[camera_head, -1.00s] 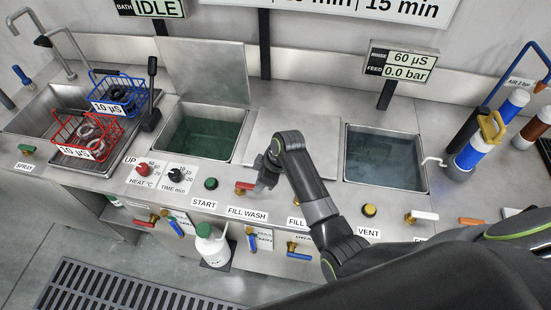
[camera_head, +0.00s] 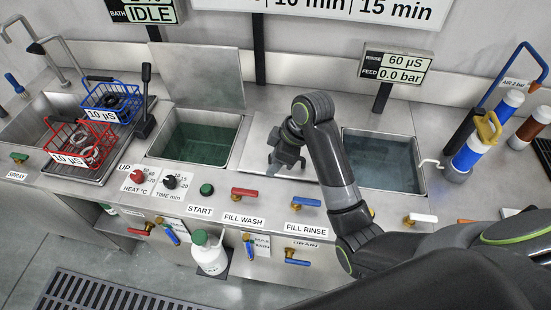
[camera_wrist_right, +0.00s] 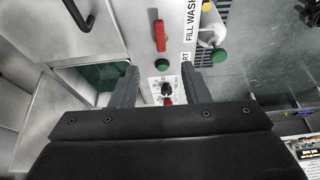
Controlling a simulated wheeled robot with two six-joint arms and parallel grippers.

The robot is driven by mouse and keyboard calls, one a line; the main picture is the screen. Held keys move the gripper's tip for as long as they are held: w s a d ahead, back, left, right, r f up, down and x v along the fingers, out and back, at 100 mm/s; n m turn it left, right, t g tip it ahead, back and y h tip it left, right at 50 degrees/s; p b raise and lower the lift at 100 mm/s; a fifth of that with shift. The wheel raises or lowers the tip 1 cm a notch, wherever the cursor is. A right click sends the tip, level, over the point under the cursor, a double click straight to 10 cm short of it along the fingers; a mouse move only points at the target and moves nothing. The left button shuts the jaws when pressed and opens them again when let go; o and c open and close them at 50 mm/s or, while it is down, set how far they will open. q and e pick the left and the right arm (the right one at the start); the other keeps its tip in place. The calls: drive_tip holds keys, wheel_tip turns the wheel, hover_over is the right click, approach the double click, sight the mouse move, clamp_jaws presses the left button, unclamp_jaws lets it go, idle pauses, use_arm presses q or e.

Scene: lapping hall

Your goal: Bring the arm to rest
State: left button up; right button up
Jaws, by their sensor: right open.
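My right gripper (camera_head: 286,158) is in the head view above the counter, between the green-liquid tank and the rinse tank. It also shows in the right wrist view (camera_wrist_right: 160,82), with its two fingers apart and nothing between them. The red-handled fill wash valve (camera_head: 244,193) is on the front panel, left of and below the gripper, and apart from it. The blue-handled fill rinse valve (camera_head: 306,202) is below the gripper, close to my forearm. My left gripper is not in view.
The green wash tank (camera_head: 201,140) is left of the gripper, and the rinse tank (camera_head: 380,165) is right, partly behind my arm. Red (camera_head: 82,146) and blue (camera_head: 113,97) baskets stand at the left. Blue-and-white cylinders (camera_head: 468,155) stand at the right. A white bottle (camera_head: 210,252) is below the panel.

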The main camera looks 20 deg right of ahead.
idle(0.4)
drive_tip(key=s+d+f+m+t+h, duration=0.15)
drive_tip(key=s+d+m, duration=0.3)
drive_tip(key=s, duration=0.45)
drive_tip(key=s+d+f+m+h, duration=0.2)
drive_tip(key=s+d+f+m, duration=0.15)
drive_tip(key=s+d, duration=0.4)
drive_tip(key=s+d+f+m+h, duration=0.25)
drive_tip(key=s+m, duration=0.25)
drive_tip(key=s, duration=0.6)
wheel_tip(320, 180, down, 27)
drive_tip(key=d+g+b, duration=0.1)
drive_tip(key=d+b, duration=0.2)
drive_tip(key=s+a+f+g+y+b, duration=0.1)
drive_tip(key=s+f+b, duration=0.1)
drive_tip(key=s+f, duration=1.2)
wheel_tip(320, 180, down, 5)
drive_tip(key=shift+s+a+r, duration=0.15)
drive_tip(key=shift+s+a, duration=0.25)
